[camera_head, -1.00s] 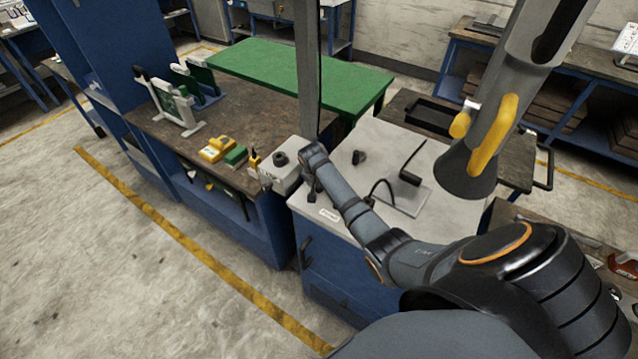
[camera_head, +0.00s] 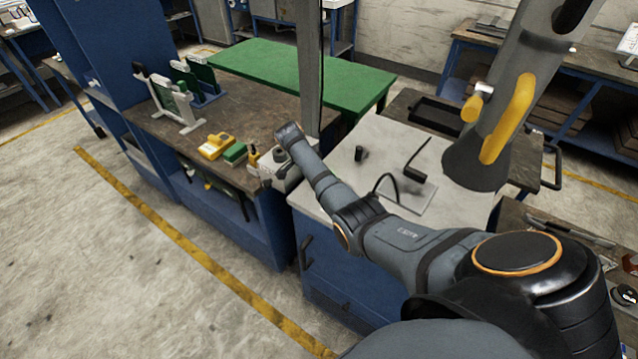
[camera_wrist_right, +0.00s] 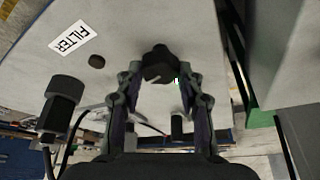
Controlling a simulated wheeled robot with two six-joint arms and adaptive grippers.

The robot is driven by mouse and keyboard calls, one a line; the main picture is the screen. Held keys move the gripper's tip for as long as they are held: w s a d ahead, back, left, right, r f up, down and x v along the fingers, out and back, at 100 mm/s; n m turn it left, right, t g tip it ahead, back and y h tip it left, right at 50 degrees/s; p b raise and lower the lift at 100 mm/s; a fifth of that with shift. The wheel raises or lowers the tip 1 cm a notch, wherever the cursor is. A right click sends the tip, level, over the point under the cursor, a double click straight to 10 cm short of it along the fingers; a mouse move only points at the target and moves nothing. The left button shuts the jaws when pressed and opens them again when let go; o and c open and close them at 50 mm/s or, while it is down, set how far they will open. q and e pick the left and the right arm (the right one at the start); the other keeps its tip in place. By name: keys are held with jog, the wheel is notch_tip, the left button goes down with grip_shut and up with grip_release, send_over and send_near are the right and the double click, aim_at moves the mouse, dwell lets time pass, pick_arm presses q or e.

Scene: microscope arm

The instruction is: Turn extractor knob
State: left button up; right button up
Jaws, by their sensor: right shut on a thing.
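In the right wrist view a small black knob (camera_wrist_right: 159,64) stands out from a pale grey panel (camera_wrist_right: 120,25). My right gripper (camera_wrist_right: 161,74) has one finger on each side of the knob and is closed on it. In the head view my right arm reaches from the lower right to the small grey box (camera_head: 286,177), and its wrist covers part of the box. The right fingers and the knob are hidden there. A grey extractor hood (camera_head: 475,164) with a yellow handle (camera_head: 508,118) hangs at the right. My left gripper is not in view.
A black cylinder (camera_wrist_right: 62,92) with a cable is at the left of the wrist view. Yellow and green parts (camera_head: 216,145) lie on the brown bench. A soldering-iron-like black tool (camera_head: 414,173) sits on the grey top.

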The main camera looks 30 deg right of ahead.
jog(key=shift+w+m+g+y+b, duration=0.15)
jog(key=shift+m+g+b, duration=0.15)
jog(key=shift+m+b, duration=0.45)
jog(key=shift+m+g+y+b, duration=0.15)
jog(key=shift+m+g+b, duration=0.15)
jog(key=shift+m+b, duration=0.45)
jog(key=o, duration=1.2)
jog(key=shift+r, duration=0.1)
jog(key=v, duration=1.2)
jog(key=shift+a, duration=0.1)
